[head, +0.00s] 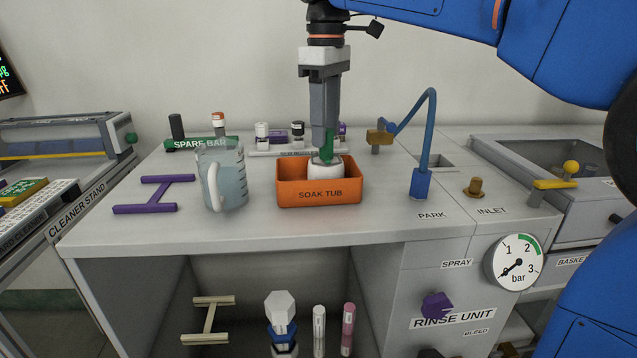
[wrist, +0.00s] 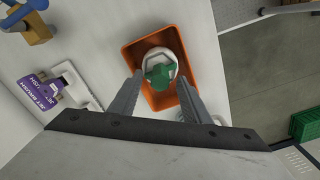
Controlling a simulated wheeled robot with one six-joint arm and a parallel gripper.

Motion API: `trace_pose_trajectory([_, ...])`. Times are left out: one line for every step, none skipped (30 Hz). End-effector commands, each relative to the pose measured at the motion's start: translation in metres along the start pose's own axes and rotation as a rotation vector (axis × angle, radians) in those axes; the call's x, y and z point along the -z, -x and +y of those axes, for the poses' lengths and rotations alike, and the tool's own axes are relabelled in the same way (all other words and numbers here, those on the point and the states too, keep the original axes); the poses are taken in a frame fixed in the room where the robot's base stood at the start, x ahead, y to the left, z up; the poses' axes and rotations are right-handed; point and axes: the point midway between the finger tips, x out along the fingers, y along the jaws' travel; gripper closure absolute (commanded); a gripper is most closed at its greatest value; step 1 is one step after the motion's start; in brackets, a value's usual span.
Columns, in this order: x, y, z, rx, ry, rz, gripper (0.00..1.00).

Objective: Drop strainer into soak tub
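The orange soak tub (head: 319,195) stands on the grey bench, and its rim also shows in the wrist view (wrist: 132,62). A pale round piece with a green handle, which looks like the strainer (head: 324,169), is inside the tub; its green top (wrist: 159,77) shows in the wrist view. Its underside is hidden by the tub's front wall. My gripper (head: 325,150) points down over the tub. In the wrist view its two fingers (wrist: 160,82) stand apart on either side of the green handle, with a gap at each side.
Behind are the green spare bar rack (head: 200,143) and a rack of small parts. A blue spray pipe (head: 422,180) rises at the right. The bench front is clear.

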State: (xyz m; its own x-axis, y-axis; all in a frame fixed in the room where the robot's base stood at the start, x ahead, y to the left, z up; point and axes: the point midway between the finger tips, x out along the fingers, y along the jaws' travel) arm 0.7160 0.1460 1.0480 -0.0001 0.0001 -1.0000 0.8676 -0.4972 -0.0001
Motion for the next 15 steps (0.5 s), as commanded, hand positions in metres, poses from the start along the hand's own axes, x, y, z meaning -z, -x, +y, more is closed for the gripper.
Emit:
trace_pose_trajectory([0.0, 0.0, 0.0, 0.0, 0.0, 0.0, 0.57])
trace_pose_trajectory([0.0, 0.0, 0.0, 0.0, 0.0, 0.0, 0.57])
trace_pose_trajectory([0.0, 0.0, 0.0, 0.0, 0.0, 0.0, 0.57])
trace_pose_trajectory([0.0, 0.0, 0.0, 0.0, 0.0, 0.0, 0.57])
trace_pose_trajectory([0.0, 0.0, 0.0, 0.0, 0.0, 0.0, 0.57])
trace_pose_trajectory([0.0, 0.0, 0.0, 0.0, 0.0, 0.0, 0.57])
trace_pose_trajectory([0.0, 0.001, 0.0, 0.0, 0.0, 0.0, 0.57])
trace_pose_trajectory([0.0, 0.002, 0.0, 0.0, 0.0, 0.0, 0.57])
trace_pose_trajectory([0.001, 0.005, 0.0, 0.0, 0.0, 0.001, 0.57])
trace_pose_trajectory([0.001, 0.007, 0.001, -0.001, 0.0, 0.001, 0.57])
trace_pose_trajectory([0.001, 0.011, 0.001, -0.001, 0.0, 0.002, 0.57])
trace_pose_trajectory([0.001, 0.016, 0.001, -0.001, 0.0, 0.001, 0.57])
trace_pose_trajectory([0.001, 0.02, 0.001, -0.001, 0.0, 0.001, 0.57])
trace_pose_trajectory([0.001, 0.025, 0.001, -0.002, 0.0, 0.003, 0.57])
trace_pose_trajectory([0.001, 0.033, 0.001, -0.001, 0.0, 0.002, 0.57])
